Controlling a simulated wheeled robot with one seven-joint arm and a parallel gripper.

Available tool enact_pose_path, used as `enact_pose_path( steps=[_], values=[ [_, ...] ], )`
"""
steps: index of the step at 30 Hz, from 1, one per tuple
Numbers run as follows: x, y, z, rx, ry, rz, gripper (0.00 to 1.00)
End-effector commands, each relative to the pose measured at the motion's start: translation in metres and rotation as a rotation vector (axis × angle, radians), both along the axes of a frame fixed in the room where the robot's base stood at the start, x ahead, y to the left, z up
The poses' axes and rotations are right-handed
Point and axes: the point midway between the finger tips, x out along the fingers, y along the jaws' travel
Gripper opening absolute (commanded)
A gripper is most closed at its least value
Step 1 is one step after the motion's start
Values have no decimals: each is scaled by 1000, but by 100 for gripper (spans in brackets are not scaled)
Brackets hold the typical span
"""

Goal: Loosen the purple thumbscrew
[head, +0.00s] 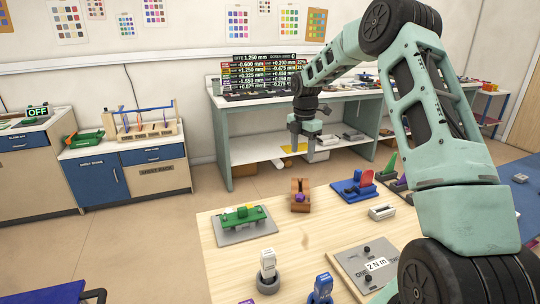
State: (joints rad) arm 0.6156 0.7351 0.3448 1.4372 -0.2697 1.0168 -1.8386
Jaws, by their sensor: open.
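A purple thumbscrew (299,197) shows as a small purple knob on a brown wooden block (300,186) at the far edge of the light wooden table. My gripper (306,146) hangs down from my arm above and beyond the block in the picture, apart from it. Its jaws are open and nothing shows between them. The fingertips are small and dark at this distance. A second small purple thing (247,301) is cut off by the lower picture edge, and I cannot tell what it is.
On the wooden table (225,262) stand a green fixture on a grey plate (246,231), a white-topped tool in a grey base (267,272), a blue fixture (354,190) and a grey panel marked 2 N m (352,258). A workbench (228,130) with a display (258,66) stands behind.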

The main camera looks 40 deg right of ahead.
Motion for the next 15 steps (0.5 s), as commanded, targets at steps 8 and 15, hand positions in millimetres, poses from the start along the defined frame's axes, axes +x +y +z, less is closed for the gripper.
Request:
enact_pose_path(
  steps=[8, 15],
  values=[
    [-6, -12, -14, 1, 2, 17, 57],
    [-6, -11, -55, 2, 4, 16, 57]
  ],
)
